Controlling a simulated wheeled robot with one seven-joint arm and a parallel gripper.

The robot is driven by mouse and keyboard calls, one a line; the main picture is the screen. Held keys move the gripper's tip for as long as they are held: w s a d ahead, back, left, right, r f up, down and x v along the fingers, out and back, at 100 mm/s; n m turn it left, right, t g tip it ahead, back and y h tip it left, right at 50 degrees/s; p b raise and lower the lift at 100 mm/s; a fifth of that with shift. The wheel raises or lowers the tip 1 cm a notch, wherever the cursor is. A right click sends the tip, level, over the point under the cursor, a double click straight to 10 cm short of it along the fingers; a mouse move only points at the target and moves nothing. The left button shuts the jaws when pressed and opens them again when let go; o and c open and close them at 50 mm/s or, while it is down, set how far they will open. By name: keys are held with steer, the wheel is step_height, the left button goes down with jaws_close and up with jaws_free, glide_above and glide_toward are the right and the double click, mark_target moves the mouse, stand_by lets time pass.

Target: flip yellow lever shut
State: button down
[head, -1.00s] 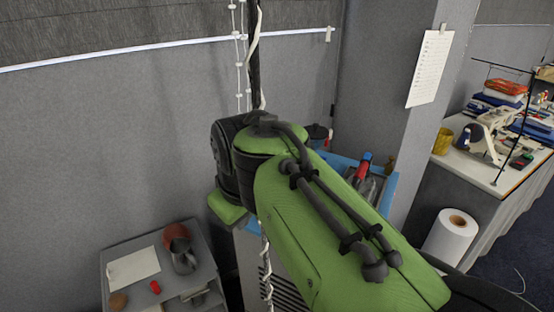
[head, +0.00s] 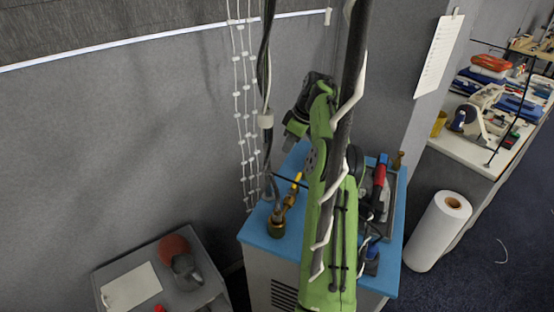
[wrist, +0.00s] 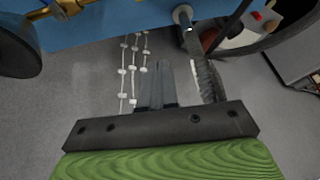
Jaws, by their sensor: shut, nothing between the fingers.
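A brass valve fitting (head: 287,203) with a short yellow lever (head: 297,180) stands on the blue top of a cabinet in the head view. The lever sticks up at a slant, just left of my green arm. A brass part (wrist: 50,9) also shows at the top left of the wrist view. My gripper (wrist: 158,68) shows in the wrist view with its two grey fingers together and nothing between them. The fingers are apart from the brass part. In the head view the fingertips cannot be made out.
The blue cabinet top (head: 262,240) also holds a tray with red-handled tools (head: 380,172) right of my arm. Cables hang behind the valve. A grey side table (head: 205,290) stands at lower left, and a white roll (head: 438,230) stands at right.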

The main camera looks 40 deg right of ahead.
mark_target(295, 184)
step_height(295, 184, down, 10)
steer(key=s+b, duration=0.1)
steer(key=s, duration=0.1)
steer(key=shift+d+r, duration=0.15)
steer(key=shift+r, duration=0.05)
stand_by(0.5)
steer(key=shift+s, duration=0.15)
